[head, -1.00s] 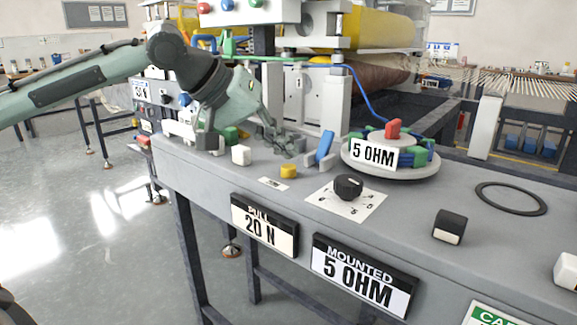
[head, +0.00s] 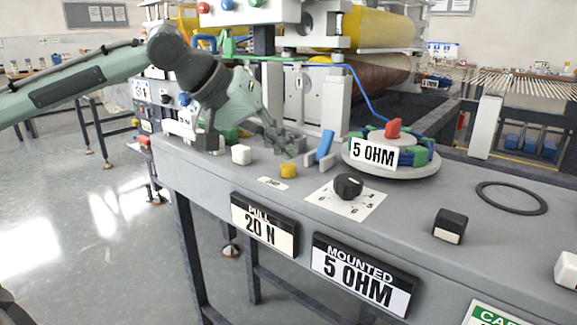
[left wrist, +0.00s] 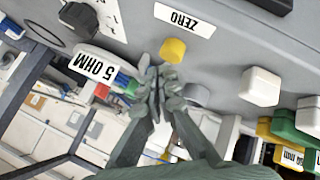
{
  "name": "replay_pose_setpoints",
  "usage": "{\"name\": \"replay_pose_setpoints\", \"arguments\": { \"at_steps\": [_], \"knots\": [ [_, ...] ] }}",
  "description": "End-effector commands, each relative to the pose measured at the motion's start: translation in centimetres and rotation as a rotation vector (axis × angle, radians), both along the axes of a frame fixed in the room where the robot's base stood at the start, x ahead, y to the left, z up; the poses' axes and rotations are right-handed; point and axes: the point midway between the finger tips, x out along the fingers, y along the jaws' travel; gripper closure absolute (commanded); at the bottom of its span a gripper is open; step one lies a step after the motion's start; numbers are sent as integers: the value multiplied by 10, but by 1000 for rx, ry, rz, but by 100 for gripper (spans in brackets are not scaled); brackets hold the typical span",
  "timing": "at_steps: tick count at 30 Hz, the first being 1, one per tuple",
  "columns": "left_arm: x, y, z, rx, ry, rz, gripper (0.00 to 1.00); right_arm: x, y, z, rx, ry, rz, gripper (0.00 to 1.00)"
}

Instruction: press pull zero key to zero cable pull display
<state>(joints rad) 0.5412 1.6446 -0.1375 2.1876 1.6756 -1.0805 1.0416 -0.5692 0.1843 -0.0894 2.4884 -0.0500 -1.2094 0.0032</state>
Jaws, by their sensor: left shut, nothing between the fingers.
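The zero key is a small yellow button (head: 288,170) on the grey bench top, beside a small white label (head: 273,183). In the left wrist view the yellow button (left wrist: 173,50) stands next to the label reading ZERO (left wrist: 184,19). The pull display (head: 264,225) on the bench front reads 20 N. My left gripper (head: 293,150) is shut and empty, its tips behind the button in the head view. In the left wrist view its fingertips (left wrist: 158,80) appear close to the button; I cannot tell whether they touch it. My right gripper is not in view.
A white block (head: 241,155) stands left of the button, a blue lever (head: 325,146) right of it. A black dial (head: 348,187) and a round stand labelled 5 OHM (head: 400,172) are further right. A black ring (head: 511,198) lies on the bench.

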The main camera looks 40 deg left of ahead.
Motion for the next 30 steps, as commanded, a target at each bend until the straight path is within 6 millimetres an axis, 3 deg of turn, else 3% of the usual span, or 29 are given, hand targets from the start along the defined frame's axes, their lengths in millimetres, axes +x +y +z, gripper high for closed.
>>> {"name": "replay_pose_setpoints", "arguments": {
  "at_steps": [30],
  "knots": [
    [0,0,-13,0,0,0,100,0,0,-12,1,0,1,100]
  ]
}}
